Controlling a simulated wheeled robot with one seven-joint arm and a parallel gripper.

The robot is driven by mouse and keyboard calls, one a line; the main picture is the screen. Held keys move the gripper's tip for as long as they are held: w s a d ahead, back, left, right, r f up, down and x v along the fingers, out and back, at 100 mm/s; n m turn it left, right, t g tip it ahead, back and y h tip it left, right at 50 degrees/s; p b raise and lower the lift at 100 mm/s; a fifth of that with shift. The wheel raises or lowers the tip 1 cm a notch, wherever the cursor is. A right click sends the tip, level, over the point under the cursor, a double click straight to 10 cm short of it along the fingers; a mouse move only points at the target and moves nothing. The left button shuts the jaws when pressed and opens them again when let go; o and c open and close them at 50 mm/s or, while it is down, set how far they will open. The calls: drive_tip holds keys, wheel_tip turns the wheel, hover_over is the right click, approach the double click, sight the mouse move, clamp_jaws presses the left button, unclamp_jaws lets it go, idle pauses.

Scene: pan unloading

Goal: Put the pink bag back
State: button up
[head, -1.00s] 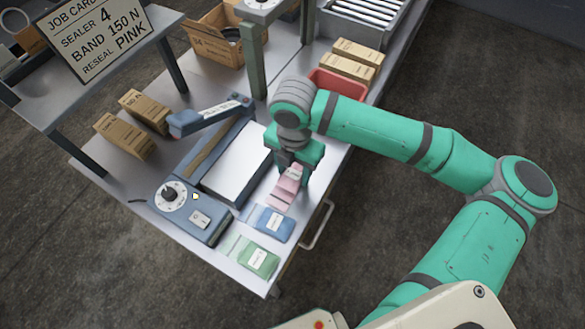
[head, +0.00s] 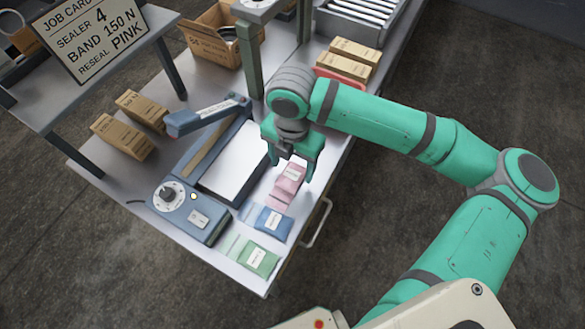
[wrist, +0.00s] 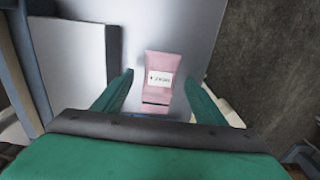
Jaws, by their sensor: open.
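The pink bag (head: 287,184) lies flat on the bench near its right edge, beyond the blue bag (head: 273,223) and the green bag (head: 259,260). It carries a white label. In the wrist view the pink bag (wrist: 160,80) lies between and beyond my open fingers. My gripper (head: 293,172) is above the bag, open and empty, with its fingers apart from it. In the wrist view my gripper (wrist: 160,95) spans wider than the bag.
The blue sealer (head: 187,210) with a dial and raised arm stands left of the bags, its pale plate (head: 234,165) beside them. Cartons (head: 122,137) stand at left, more (head: 350,60) in a red tray (head: 340,77). A job card (head: 95,38) reads sealer 4, band 150 N, reseal pink.

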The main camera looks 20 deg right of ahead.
sight(292, 173)
wheel_tip(292, 173, up, 10)
drive_tip(key=shift+f, duration=0.25)
idle(0.6)
